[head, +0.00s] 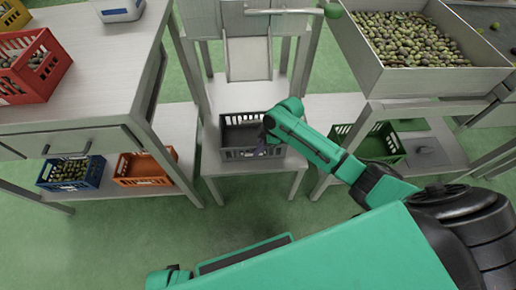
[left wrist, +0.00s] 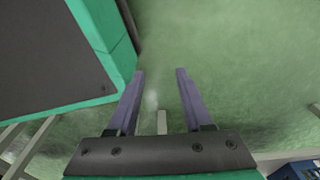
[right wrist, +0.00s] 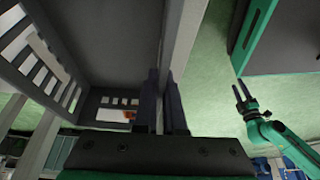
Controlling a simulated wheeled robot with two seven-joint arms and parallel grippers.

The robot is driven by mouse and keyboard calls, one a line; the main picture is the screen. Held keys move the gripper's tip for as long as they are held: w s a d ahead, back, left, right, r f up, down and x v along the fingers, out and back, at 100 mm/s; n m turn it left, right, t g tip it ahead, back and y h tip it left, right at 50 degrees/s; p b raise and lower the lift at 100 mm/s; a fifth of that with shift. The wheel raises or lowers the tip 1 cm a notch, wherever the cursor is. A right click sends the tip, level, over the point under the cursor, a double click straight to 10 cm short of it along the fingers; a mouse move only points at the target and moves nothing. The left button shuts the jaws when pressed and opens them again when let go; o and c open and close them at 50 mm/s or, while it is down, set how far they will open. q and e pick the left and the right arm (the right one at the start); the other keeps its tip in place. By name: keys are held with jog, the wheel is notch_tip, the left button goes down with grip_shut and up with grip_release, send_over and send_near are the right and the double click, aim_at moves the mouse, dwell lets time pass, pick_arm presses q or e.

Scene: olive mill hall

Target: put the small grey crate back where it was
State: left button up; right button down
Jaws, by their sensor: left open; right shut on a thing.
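The small grey crate (head: 237,119) is at the low platform of the stand under the chute, upright and apparently empty. Whether it rests on the platform or hangs just above it, I cannot tell. My right gripper (head: 264,146) is shut on its near right wall. In the right wrist view the fingers (right wrist: 166,100) pinch the wall, with the slotted crate side (right wrist: 38,62) at left. My left gripper (left wrist: 160,75) is open and empty above the green floor; it also shows in the right wrist view (right wrist: 241,94).
The low platform (head: 262,168) has bare room in front of the crate. A blue crate (head: 62,186) of olives and an orange crate (head: 150,180) stand on the left lower shelf. A green crate (head: 387,146) is on the right lower shelf. The chute (head: 249,60) is above.

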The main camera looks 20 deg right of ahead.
jog(key=c, duration=1)
grip_release()
jog(key=shift+d+r, duration=0.1)
jog(key=shift+r, duration=0.25)
jog(key=p+v, duration=0.3)
jog(key=v, duration=0.8)
jog(key=shift+s+d+r, duration=0.1)
jog(key=shift+r, duration=0.1)
pick_arm(q)
jog(key=s+a+f, duration=0.1)
jog(key=s, duration=0.5)
jog(key=shift+s+a, duration=0.15)
jog(key=shift+s, duration=0.05)
jog(key=shift+f, duration=0.1)
